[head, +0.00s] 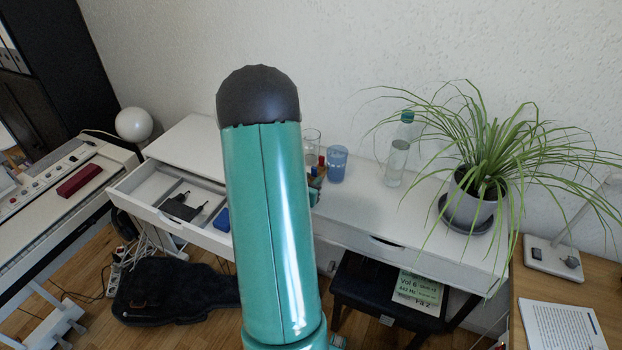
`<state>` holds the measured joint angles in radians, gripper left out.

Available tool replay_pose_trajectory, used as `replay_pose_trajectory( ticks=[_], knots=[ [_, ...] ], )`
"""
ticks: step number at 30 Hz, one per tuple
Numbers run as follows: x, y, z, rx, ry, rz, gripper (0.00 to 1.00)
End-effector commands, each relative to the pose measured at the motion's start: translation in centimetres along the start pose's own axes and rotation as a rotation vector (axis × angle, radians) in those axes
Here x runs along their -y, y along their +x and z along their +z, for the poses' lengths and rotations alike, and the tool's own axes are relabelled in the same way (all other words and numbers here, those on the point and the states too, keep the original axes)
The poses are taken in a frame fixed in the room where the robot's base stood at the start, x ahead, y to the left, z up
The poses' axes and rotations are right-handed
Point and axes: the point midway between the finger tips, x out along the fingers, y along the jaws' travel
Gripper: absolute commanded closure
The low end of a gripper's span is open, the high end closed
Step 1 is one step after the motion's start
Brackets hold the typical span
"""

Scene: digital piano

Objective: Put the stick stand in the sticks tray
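My teal arm link with its dark rounded end stands in the middle of the head view and covers much of the desk. My gripper is hidden behind it; only a small teal and dark part of my arm shows at the link's right edge. I cannot make out a stick stand for certain. The open drawer (150,214) of the white desk, left of my arm, has grey compartments. A black object (183,207) and a blue object (222,218) lie in it. I cannot tell whether one compartment is the sticks tray.
The white desk (350,218) carries a clear glass (312,140), small red-brown items (321,165), a blue glass (337,163), a bottle (398,155) and a potted plant (470,205). A piano (60,215) stands left. A black case (175,294) and stool (365,290) occupy the floor.

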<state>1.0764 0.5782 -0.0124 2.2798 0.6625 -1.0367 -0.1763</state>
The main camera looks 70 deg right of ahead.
Motion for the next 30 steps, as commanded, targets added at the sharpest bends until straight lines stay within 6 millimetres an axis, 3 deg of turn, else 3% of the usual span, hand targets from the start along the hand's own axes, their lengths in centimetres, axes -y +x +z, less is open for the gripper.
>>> replay_pose_trajectory(
  ticks=[3,14,17,30],
  knots=[
    [0.0,0.0,-0.1,0.0,0.0,0.0,0.56],
    [0.0,0.0,-0.5,-0.001,0.001,-0.001,0.56],
    [0.1,-1.2,-0.5,-0.001,0.0,-0.003,0.56],
    [0.1,-10.2,-0.5,0.0,0.0,-0.005,0.56]
  ],
)
